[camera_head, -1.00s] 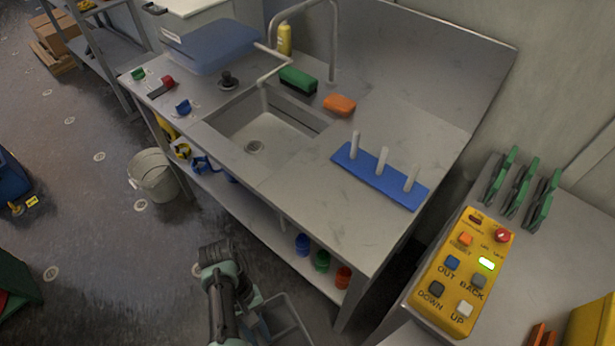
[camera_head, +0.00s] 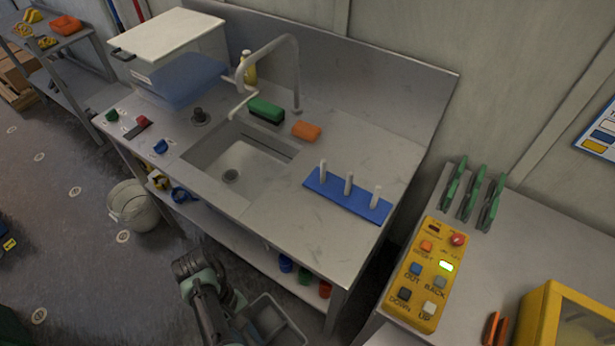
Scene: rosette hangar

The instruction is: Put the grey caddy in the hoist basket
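A grey open-topped, box-like thing (camera_head: 272,322) shows at the bottom edge beside my arm. It may be the grey caddy, but it is partly cut off and I cannot tell what holds it. Only links of my arm show at the bottom, over the floor in front of the sink bench; my gripper's fingers are not visible. A yellow control box (camera_head: 420,275) with OUT, BACK, DOWN and UP buttons and a lit green lamp lies on the right bench. No hoist basket is visible.
The steel sink bench (camera_head: 290,222) fills the middle, with a blue peg rack (camera_head: 347,194), green brush (camera_head: 266,110) and orange sponge (camera_head: 306,131). A white bucket (camera_head: 133,206) stands on the floor. A yellow case (camera_head: 565,318) sits at the lower right. Floor at left is mostly clear.

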